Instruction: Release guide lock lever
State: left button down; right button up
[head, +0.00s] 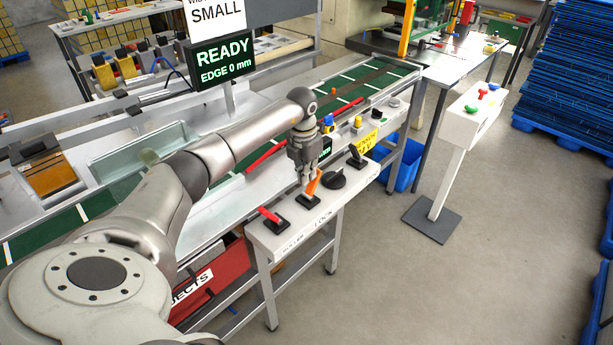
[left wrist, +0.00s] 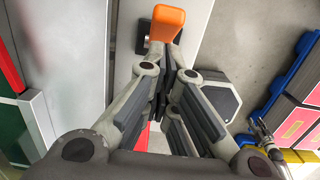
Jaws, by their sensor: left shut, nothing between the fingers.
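The orange lever (head: 314,183) stands on a black base on the white control shelf (head: 270,240), by the printed word "LOCK". My left gripper (head: 305,182) is shut and empty, pointing down right beside the orange lever on its left side. In the left wrist view the orange handle (left wrist: 167,22) shows just beyond the closed fingers (left wrist: 163,75). I cannot tell whether the fingers touch it. My right gripper is not in view.
A red lever (head: 269,215) is at the shelf's left, and a black knob (head: 335,179) and black lever (head: 356,157) are to the right. The green conveyor (head: 365,85) runs behind. A sign (head: 222,60) reads "READY, EDGE 0 mm". A pedestal (head: 470,118) stands right.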

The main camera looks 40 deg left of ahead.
pick_arm(q)
jog(key=shift+w+f, duration=0.1)
jog(key=shift+w, duration=0.55)
jog(key=shift+b, duration=0.35)
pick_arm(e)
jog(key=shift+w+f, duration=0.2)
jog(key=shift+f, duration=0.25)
pick_arm(q)
jog(key=shift+w+d+r, duration=0.1)
jog(key=shift+w+r, duration=0.05)
jog(key=shift+r, duration=0.05)
